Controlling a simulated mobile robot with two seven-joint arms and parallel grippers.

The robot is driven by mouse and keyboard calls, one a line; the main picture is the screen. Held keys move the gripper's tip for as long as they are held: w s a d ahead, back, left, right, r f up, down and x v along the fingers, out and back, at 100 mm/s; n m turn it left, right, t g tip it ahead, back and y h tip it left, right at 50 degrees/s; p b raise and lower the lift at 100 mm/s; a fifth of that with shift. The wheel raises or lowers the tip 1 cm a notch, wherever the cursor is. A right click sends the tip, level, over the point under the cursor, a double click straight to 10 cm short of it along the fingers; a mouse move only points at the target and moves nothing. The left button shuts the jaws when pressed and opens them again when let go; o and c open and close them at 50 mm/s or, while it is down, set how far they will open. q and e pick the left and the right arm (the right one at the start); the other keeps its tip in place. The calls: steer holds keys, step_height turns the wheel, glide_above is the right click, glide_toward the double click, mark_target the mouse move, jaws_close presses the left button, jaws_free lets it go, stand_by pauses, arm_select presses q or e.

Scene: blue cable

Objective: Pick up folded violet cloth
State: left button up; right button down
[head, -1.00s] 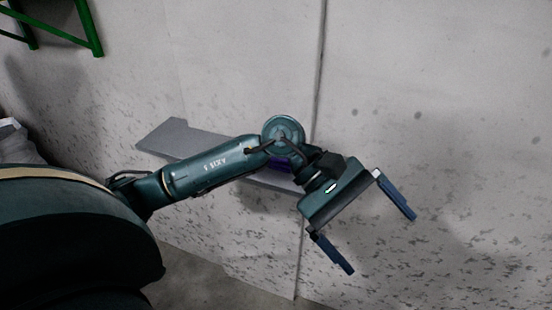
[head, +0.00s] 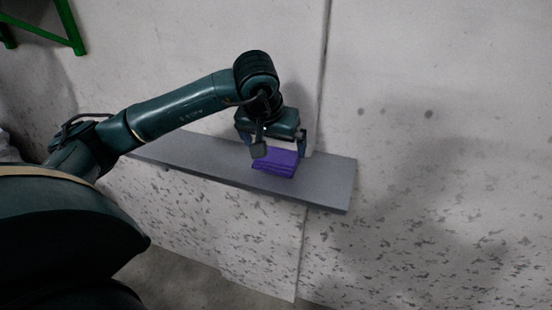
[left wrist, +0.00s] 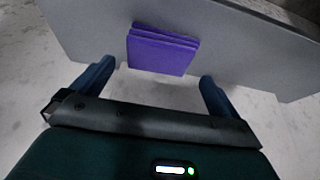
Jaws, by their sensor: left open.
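The folded violet cloth (head: 277,163) lies flat in a neat stack on a grey shelf (head: 327,185) against the wall. In the left wrist view the cloth (left wrist: 162,52) is at the top centre, near the shelf's edge. My left gripper (head: 278,151) is open and empty, above and just behind the cloth in the head view. In the left wrist view its two fingers (left wrist: 154,82) are spread wide, with the cloth ahead and between their lines. The fingers appear apart from the cloth. My right gripper is not in view.
The pale speckled wall (head: 430,200) stands close behind the shelf. A green metal frame (head: 72,30) is at the upper left. The shelf is bare on both sides of the cloth, and its right end is clear.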

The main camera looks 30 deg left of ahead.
mark_target(276, 154)
arm_select(q)
steer(key=p+x, duration=0.1)
steer(key=x, duration=0.4)
steer(key=shift+w+a+f, duration=0.15)
steer(key=shift+w+f, duration=0.05)
steer(key=shift+f, duration=0.1)
steer(key=shift+c, duration=0.2)
steer(key=c, duration=0.7)
steer(key=shift+o, duration=0.2)
steer(key=shift+r, duration=0.1)
step_height(276, 154, up, 10)
steer(key=shift+b, duration=0.4)
